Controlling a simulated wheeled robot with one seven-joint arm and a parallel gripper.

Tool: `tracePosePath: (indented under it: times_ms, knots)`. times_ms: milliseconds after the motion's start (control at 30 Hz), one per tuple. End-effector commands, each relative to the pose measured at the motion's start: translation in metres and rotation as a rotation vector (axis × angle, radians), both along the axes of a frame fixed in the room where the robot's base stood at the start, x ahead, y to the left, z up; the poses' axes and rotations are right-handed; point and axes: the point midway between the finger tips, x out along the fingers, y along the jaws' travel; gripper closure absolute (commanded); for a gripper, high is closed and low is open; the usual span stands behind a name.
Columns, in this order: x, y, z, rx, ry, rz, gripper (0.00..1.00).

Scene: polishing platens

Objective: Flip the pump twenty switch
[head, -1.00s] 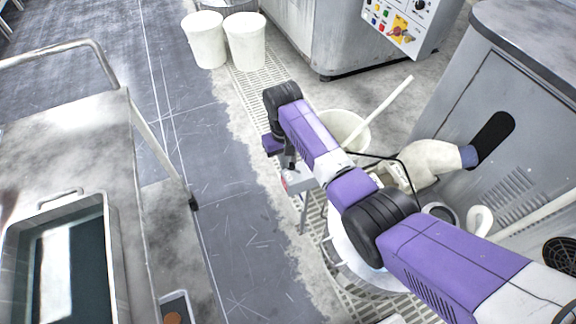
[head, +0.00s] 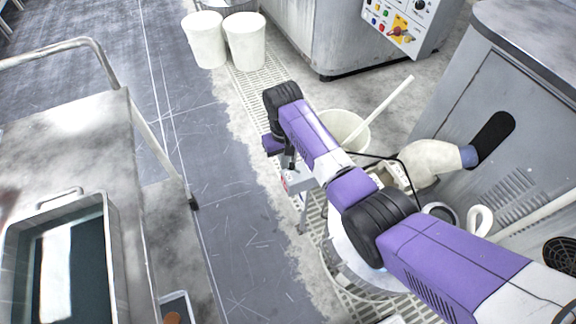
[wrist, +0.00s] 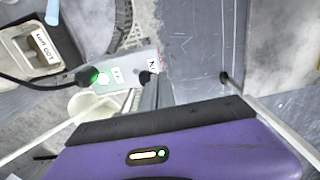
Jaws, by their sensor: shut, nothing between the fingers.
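A small grey switch box (wrist: 128,69) lies under my gripper in the wrist view. It has a green lit lamp (wrist: 103,78), a small white label beside the lamp, and another label partly hidden by my fingers. A small black part (wrist: 146,77) on the box sits at my fingertips; it may be the switch lever, and I cannot tell whether I touch it. In the head view the box (head: 299,180) stands on a post below my gripper (head: 289,160). My gripper (wrist: 157,88) is shut and empty, its fingers reaching over the box's right end.
A black cable (wrist: 40,82) runs to the box. A beige unit (wrist: 40,50) with a label is beside it. A white bucket (head: 345,130) with a pole stands close behind my arm. A cart (head: 62,150) with a tray stands left; floor between is clear.

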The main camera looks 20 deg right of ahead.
Motion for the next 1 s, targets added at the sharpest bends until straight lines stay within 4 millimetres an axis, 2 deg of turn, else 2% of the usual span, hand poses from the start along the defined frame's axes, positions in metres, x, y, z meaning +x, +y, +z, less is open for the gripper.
tracePosePath:
  times_ms: [1000]
  knots:
    - [0.0, 0.0, -0.015, 0.0, 0.001, 0.0, 1.0]
